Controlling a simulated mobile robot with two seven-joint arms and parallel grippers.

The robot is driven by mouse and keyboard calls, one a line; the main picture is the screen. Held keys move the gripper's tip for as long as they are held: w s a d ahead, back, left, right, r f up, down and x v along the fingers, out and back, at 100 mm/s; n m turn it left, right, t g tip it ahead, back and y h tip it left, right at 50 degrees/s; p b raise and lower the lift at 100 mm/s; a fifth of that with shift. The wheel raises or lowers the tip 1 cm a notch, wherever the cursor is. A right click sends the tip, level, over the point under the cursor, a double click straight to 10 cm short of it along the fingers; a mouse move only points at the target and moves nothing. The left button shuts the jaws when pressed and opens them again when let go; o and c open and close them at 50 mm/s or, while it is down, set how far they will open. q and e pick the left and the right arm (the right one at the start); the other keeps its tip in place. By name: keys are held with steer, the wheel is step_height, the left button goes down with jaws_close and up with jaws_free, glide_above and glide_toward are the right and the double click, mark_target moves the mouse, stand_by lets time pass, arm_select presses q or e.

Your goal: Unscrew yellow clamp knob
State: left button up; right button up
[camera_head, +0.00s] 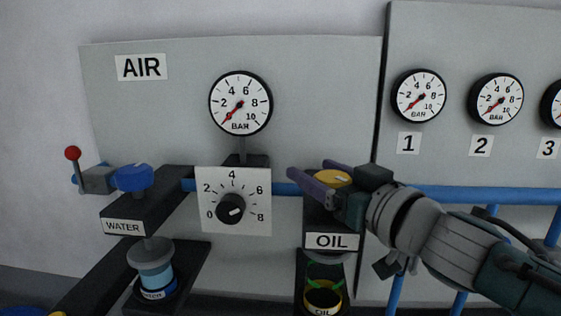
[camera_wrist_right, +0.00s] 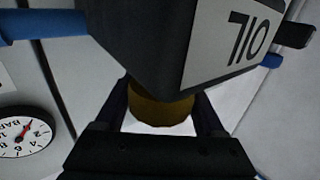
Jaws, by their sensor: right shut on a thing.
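The yellow clamp knob (camera_head: 333,179) sits on top of the black block with the OIL label (camera_head: 331,241) in the head view. My right gripper (camera_head: 310,170) reaches in from the right with one finger on each side of the knob and is shut on it. In the right wrist view, the knob (camera_wrist_right: 158,106) appears dull yellow-brown between the two fingers, against the OIL block (camera_wrist_right: 150,45), which looks upside down there. The fingers and wrist partly hide the knob. My left gripper is in no view.
A blue knob (camera_head: 134,178) tops the WATER block at left, with a red-tipped lever (camera_head: 72,153) beside it. A white dial plate (camera_head: 233,201) stands between the blocks. A yellow-and-green OIL container (camera_head: 323,297) is below. A blue pipe (camera_head: 480,195) runs at right.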

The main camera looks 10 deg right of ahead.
steer(key=n+g+y, duration=0.1)
steer(key=n+y, duration=0.1)
steer(key=y, duration=0.1)
steer(key=shift+a+f+n+g+y+b, duration=0.1)
steer(key=shift+a+n+g+y+b, duration=0.1)
steer(key=shift+n+g+y+b, duration=0.35)
steer(key=n+g+y+b, duration=0.1)
steer(key=g+y+b, duration=0.1)
steer(key=b, duration=0.1)
steer(key=s+n+g+y+b, duration=0.1)
steer(key=n+g+y+b, duration=0.1)
steer(key=b, duration=0.2)
steer(key=a+n+g+y+b, duration=0.1)
steer(key=n+g+y+b, duration=0.1)
steer(key=b, duration=0.1)
steer(key=shift+s+f+n+g+b, duration=0.15)
steer(key=shift+f+n+g+b, duration=0.1)
steer(key=shift+b, duration=0.1)
steer(key=shift+s+a+r+n+g+b, duration=0.15)
steer(key=shift+n+g+b, duration=0.15)
steer(key=shift+b, duration=0.3)
steer(key=shift+r+y, duration=0.15)
steer(key=shift+y, duration=0.1)
steer(key=o, duration=1.3)
steer(key=shift+o, duration=0.2)
